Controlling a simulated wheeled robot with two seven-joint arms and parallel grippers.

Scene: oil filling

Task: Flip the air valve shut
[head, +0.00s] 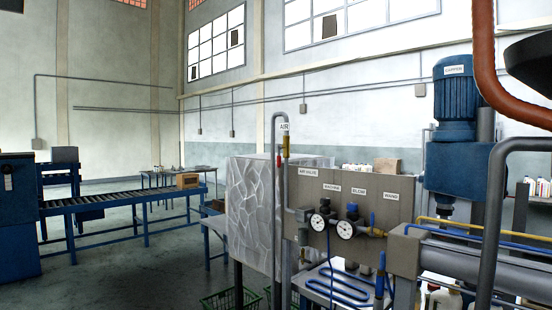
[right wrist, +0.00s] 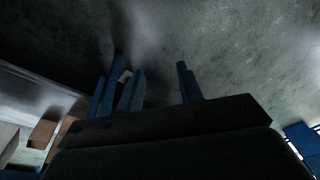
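The air line in the head view is a grey pipe with a hooked top beside the white AIR label (head: 284,127). Below that label the air valve (head: 286,146) shows as a small upright yellow piece, with a small red piece (head: 279,161) just beside it. The valve is small, and its exact lever position is hard to read. An AIR VALVE label (head: 308,172) is on the grey panel below. Neither gripper shows in the head view. In the dark right wrist view, the black body of my right gripper (right wrist: 175,135) fills the bottom; its finger opening is not clear.
The grey panel (head: 345,188) carries two gauges (head: 317,222) and blue and yellow lines. A blue motor (head: 455,95) stands at right. A blue roller conveyor (head: 120,203) is at left. Blue upright pieces (right wrist: 185,82) show before grey floor in the right wrist view.

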